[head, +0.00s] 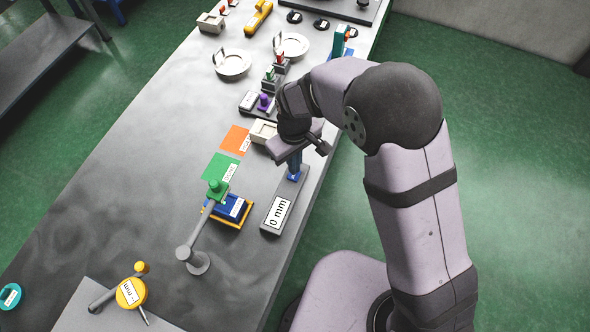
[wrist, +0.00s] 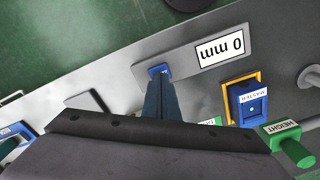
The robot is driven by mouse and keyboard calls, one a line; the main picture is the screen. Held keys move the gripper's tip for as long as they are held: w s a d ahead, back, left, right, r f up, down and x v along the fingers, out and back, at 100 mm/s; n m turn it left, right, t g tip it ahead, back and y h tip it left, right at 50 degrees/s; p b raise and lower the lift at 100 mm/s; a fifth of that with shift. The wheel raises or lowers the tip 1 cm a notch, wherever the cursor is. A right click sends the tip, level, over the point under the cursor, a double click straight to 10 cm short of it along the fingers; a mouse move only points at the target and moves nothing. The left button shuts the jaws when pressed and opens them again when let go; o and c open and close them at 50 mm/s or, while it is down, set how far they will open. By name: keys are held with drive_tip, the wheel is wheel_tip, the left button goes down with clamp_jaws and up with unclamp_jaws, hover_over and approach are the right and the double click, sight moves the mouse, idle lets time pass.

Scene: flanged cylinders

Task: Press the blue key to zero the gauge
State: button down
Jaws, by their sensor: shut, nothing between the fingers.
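The gauge is a grey slab (head: 271,228) near the table's right edge. Its white label (head: 279,212) reads "0 mm"; the label also shows in the wrist view (wrist: 220,48). The blue key (head: 294,177) sits at the slab's far end, and its edge shows past the fingertips in the wrist view (wrist: 158,70). My gripper (head: 295,170) is shut and empty, pointing down with its tips at the blue key. In the wrist view, the fingers (wrist: 160,82) cover most of the key. I cannot tell whether they touch it or hover just above.
Left of the gauge is a blue block in a yellow frame (head: 246,222), with a green-topped stand (head: 198,262) beside it. Green (head: 216,168) and orange (head: 234,140) mats lie further back. A yellow dial gauge (head: 130,293) is at the front. The left table is clear.

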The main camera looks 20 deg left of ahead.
drive_tip(key=shift+r+p, duration=1.15)
drive_tip(key=shift+r, duration=0.5)
drive_tip(key=s+d+f+m+g+h, duration=0.2)
drive_tip(key=s+d+f, duration=0.1)
drive_tip(key=s+d, duration=0.5)
drive_tip(key=d+r+m+t+y, duration=0.1)
drive_tip(key=d+r+m, duration=0.4)
drive_tip(key=d, duration=0.6)
drive_tip(key=w+d+r+m+t+y+b, duration=0.1)
drive_tip(key=d+r+m, duration=0.4)
drive_tip(key=d, duration=0.7)
drive_tip(key=shift+d+r, duration=0.3)
drive_tip(key=shift+r, duration=0.05)
